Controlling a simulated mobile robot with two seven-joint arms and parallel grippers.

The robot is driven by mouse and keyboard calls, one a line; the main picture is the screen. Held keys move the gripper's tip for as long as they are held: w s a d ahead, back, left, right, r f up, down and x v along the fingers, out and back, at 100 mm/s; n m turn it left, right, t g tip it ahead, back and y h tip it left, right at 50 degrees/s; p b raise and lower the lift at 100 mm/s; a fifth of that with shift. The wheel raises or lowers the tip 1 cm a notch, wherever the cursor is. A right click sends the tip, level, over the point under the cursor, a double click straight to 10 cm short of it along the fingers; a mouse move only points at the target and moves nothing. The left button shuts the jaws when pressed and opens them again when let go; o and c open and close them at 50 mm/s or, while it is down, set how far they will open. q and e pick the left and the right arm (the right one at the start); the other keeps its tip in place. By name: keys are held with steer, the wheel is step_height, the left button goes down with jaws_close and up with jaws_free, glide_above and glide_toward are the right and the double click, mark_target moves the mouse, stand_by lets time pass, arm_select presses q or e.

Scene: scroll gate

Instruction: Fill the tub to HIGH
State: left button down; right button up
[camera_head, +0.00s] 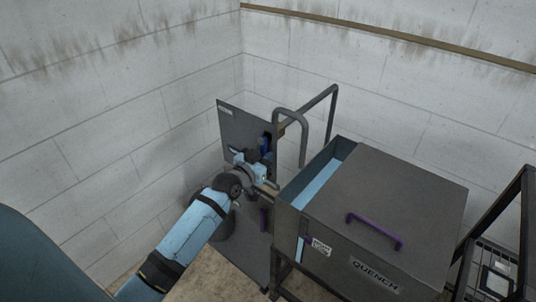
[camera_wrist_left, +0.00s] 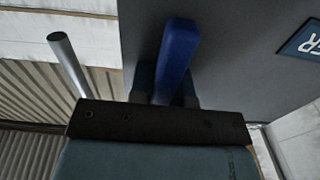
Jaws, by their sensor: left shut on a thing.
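A dark grey tub (camera_head: 387,268) marked QUENCH stands right of centre in the head view. Its grey lid (camera_head: 385,190) covers most of the top. Blue water (camera_head: 325,180) shows in the open strip on its left. A small level label (camera_head: 320,246) sits on its front beside a light blue strip (camera_head: 300,249). A blue lever (camera_wrist_left: 178,50) stands out from a grey panel (camera_head: 238,128). My left gripper (camera_wrist_left: 165,94) is shut on this lever; in the head view the arm partly hides the grip. My right gripper is out of view.
A bent grey pipe (camera_head: 303,140) rises by the panel and tub. A purple handle (camera_head: 375,231) is on the lid. A dark frame (camera_head: 525,210) stands at the right edge. Pale block walls close off the back and left.

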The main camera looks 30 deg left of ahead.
arm_select(q)
steer(key=a+m+p, duration=0.2)
steer(key=m, duration=0.1)
steer(key=shift+r, duration=0.3)
steer(key=a+m+p, duration=0.1)
steer(key=m, duration=0.1)
steer(key=a+r+m+p, duration=0.1)
steer(key=m+p, duration=0.1)
steer(key=m, duration=0.1)
steer(key=a+r+m+p, duration=0.1)
steer(key=m, duration=0.1)
steer(key=shift+w+a+r+m, duration=0.1)
steer(key=shift+w+m, duration=0.05)
steer(key=shift+m, duration=0.25)
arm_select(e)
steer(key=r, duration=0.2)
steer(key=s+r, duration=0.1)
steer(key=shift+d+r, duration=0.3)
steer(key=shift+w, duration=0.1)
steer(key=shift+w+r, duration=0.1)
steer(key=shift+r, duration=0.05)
arm_select(q)
steer(key=c, duration=1.1)
jaws_free()
steer(key=s, duration=0.9)
steer(key=s+a, duration=0.1)
steer(key=s, duration=0.3)
steer(key=shift+s, duration=0.4)
